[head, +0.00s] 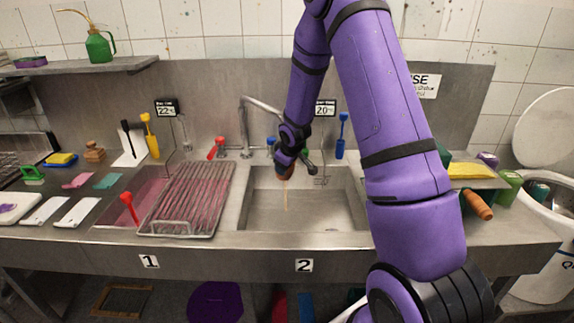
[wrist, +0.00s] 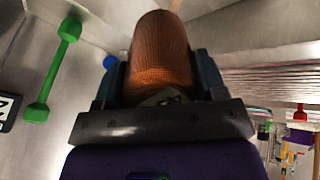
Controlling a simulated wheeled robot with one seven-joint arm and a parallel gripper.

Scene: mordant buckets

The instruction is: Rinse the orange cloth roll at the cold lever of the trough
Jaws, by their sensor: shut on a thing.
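My gripper (head: 285,166) is shut on the orange cloth roll (wrist: 160,55), which fills the middle of the wrist view between the jaws. In the head view the roll (head: 286,176) hangs low in front of the gripper, above the right basin of the trough (head: 262,212). A thin tan streak runs down below it into the basin; I cannot tell where it starts. A blue lever (head: 270,144) stands at the back wall just left of my gripper, and a round blue end (wrist: 110,62) shows beside the jaw. A red lever (head: 216,148) is further left.
A metal rack (head: 188,200) covers part of the left basin. The tap (head: 245,125) reaches behind my arm. Another orange-brown roll (head: 477,203) is at the right, beside a yellow cloth (head: 470,171).

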